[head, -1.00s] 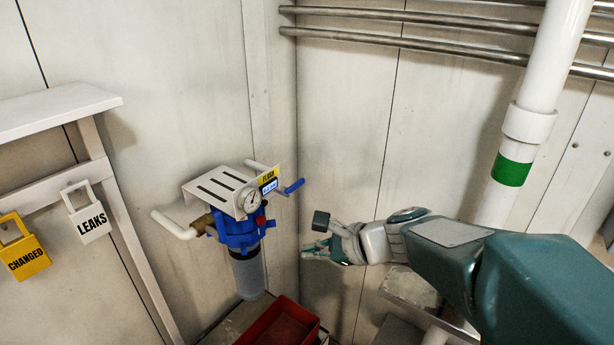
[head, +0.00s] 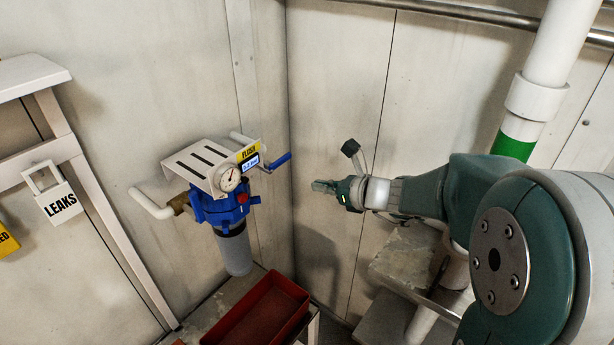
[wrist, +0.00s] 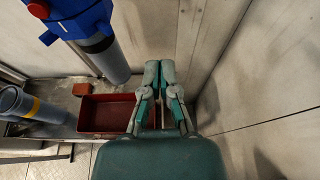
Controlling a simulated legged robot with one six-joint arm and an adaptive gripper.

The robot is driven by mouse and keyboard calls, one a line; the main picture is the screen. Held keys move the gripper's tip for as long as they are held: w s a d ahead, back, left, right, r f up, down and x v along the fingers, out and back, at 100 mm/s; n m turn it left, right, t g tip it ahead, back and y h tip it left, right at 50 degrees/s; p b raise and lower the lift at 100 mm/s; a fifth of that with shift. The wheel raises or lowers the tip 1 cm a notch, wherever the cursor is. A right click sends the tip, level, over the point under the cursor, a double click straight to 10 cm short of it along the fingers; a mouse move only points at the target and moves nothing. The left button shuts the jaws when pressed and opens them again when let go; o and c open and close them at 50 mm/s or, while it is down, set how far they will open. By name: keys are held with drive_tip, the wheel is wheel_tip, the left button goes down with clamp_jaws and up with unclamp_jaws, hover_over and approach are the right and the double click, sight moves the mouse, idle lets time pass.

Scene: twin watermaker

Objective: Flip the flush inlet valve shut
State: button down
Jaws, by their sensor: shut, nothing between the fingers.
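The flush unit (head: 222,210) is a blue filter housing on the wall under a white slotted bracket (head: 195,165), with a yellow FLUSH label, a small lit display and a round gauge. A blue valve handle (head: 280,161) sticks out to the right of the label, tilted slightly upward. My gripper (head: 318,186) is shut and empty, to the right of the handle and a little lower, apart from it. In the wrist view my shut fingers (wrist: 159,66) point forward, and the blue housing (wrist: 75,18) is at upper left. The handle does not show there.
A red tray (head: 262,312) sits on a ledge below the unit; it also shows in the wrist view (wrist: 100,132). A white pipe (head: 540,80) with a green band stands at right. A white LEAKS tag (head: 60,200) hangs at left. The wall corner is close behind.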

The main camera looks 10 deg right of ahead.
sight(277, 161)
drive_tip(key=x, duration=0.9)
wheel_tip(277, 161, up, 4)
drive_tip(key=shift+s+d+r, duration=0.1)
drive_tip(key=shift+s, duration=0.05)
drive_tip(key=shift+r+n, duration=0.1)
drive_tip(key=shift+n, duration=0.3)
